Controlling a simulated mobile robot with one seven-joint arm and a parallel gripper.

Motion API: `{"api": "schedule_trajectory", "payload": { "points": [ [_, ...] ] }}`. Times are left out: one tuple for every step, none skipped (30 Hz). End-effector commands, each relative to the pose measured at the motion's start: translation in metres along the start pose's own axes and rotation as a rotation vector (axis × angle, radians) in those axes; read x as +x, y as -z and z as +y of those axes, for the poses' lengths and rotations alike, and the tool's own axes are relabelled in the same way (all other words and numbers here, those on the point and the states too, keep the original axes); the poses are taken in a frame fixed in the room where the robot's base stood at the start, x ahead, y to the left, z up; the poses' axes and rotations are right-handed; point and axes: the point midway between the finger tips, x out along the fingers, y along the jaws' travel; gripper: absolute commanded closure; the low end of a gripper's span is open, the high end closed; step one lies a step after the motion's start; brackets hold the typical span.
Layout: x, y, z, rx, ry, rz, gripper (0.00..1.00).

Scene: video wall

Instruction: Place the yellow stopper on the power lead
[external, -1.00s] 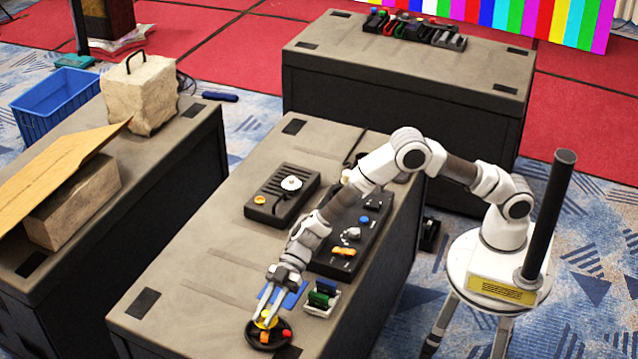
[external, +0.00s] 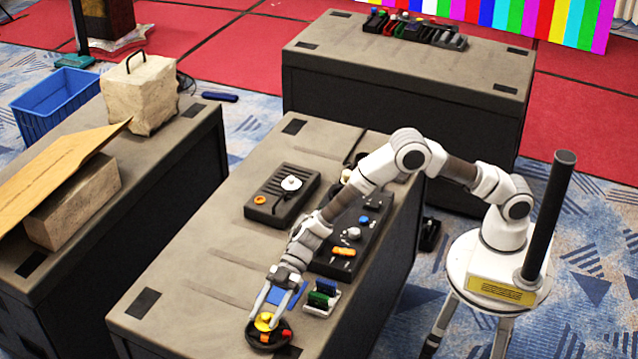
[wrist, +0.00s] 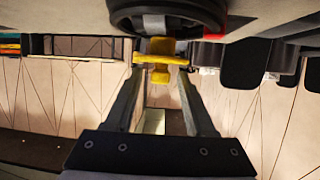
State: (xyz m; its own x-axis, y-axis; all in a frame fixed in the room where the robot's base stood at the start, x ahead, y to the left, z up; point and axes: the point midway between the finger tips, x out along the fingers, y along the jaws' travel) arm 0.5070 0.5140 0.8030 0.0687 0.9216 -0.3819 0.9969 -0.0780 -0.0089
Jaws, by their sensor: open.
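The yellow stopper (external: 263,321) sits in a round black dish (external: 268,347) at the near end of the middle table. My gripper (external: 264,320) is open and points down at the dish, its fingers either side of the stopper. In the wrist view the stopper (wrist: 160,60) shows between the two fingertips (wrist: 160,72), in front of the dark dish rim (wrist: 168,12); I cannot tell whether the fingers touch it. A dark cable, which may be the power lead (external: 281,207), lies on a black tray (external: 262,213) farther back, beside a white disc (external: 291,183).
Orange and red pieces (external: 286,333) share the dish. A small rack with green and dark blocks (external: 322,297) and a flat blue piece (external: 288,295) lie close to my gripper. A long black tray (external: 330,268) stands behind them. The table's left side is clear.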

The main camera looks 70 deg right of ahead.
Motion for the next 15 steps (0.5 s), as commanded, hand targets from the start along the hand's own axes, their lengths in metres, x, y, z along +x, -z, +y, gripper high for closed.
{"api": "schedule_trajectory", "payload": {
  "points": [
    [-0.009,0.002,0.002,0.001,-0.003,-0.001,0.45],
    [-0.015,0.002,0.002,0.002,-0.003,-0.001,0.45],
    [-0.022,0.002,0.002,0.003,-0.004,-0.001,0.45],
    [-0.027,0.002,0.001,0.003,-0.004,-0.001,0.45],
    [-0.033,0.002,0.002,0.002,-0.004,-0.001,0.45],
    [-0.04,0.002,0.002,0.002,-0.004,-0.001,0.45],
    [-0.045,0.002,0.001,0.003,-0.003,-0.001,0.45],
    [-0.049,0.002,0.001,0.003,-0.003,0.0,0.45],
    [-0.055,0.002,0.001,0.003,-0.003,-0.001,0.45],
    [-0.059,0.001,0.002,0.002,-0.004,-0.001,0.45],
    [-0.062,0.001,0.001,0.002,-0.003,-0.001,0.45],
    [-0.065,0.001,0.001,0.002,-0.002,-0.001,0.45],
    [-0.067,0.001,0.001,0.002,-0.002,-0.001,0.45],
    [-0.069,0.001,0.001,0.001,-0.002,0.0,0.45],
    [-0.071,0.0,0.001,0.001,-0.001,0.0,0.45]
  ]
}}
